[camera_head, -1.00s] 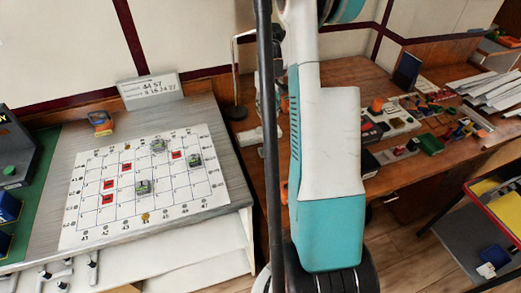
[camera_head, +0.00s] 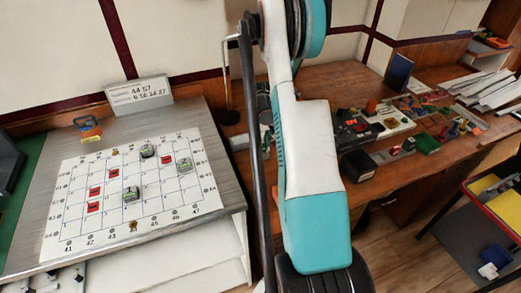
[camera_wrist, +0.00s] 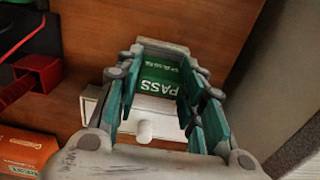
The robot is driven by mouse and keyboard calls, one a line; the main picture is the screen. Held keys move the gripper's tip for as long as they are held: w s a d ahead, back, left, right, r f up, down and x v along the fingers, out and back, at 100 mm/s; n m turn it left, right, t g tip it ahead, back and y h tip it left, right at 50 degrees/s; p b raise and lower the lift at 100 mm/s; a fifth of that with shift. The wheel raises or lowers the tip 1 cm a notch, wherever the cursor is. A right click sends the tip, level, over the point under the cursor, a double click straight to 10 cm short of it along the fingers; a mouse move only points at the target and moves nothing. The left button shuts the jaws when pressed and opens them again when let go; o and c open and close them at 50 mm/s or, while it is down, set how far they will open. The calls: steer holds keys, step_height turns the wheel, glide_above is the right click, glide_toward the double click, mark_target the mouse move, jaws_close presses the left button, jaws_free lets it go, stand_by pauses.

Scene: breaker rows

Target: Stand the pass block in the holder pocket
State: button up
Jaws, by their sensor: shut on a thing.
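The green pass block (camera_wrist: 160,78), with white "PASS" lettering, is between the teal-padded fingers of my gripper (camera_wrist: 163,72) in the wrist view. My gripper is shut on it. A white box-like thing with a round knob (camera_wrist: 145,130) shows below the block and partly behind the fingers; I cannot tell whether the block touches it. I cannot make out the holder pocket for certain in either view. In the head view my own arm hides my gripper and the block.
A wooden desk (camera_head: 412,158) carries several small items at the right. A gridded board (camera_head: 75,218) with small blocks lies on the grey surface at left. In the wrist view, a red open box (camera_wrist: 38,72) and an orange box (camera_wrist: 25,152) are at left.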

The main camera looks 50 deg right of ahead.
mark_target(261, 152)
step_height(261, 152, down, 2)
steer(key=shift+f, duration=0.15)
steer(key=shift+s+a+f+b, duration=0.1)
steer(key=shift+f+b, duration=0.25)
steer(key=shift+b, duration=0.35)
steer(key=o, duration=1)
steer(key=shift+o, duration=0.6)
steer(key=shift+f, duration=0.15)
steer(key=shift+r, duration=0.25)
step_height(261, 152, up, 13)
steer(key=p, duration=0.4)
steer(key=shift+f, duration=0.1)
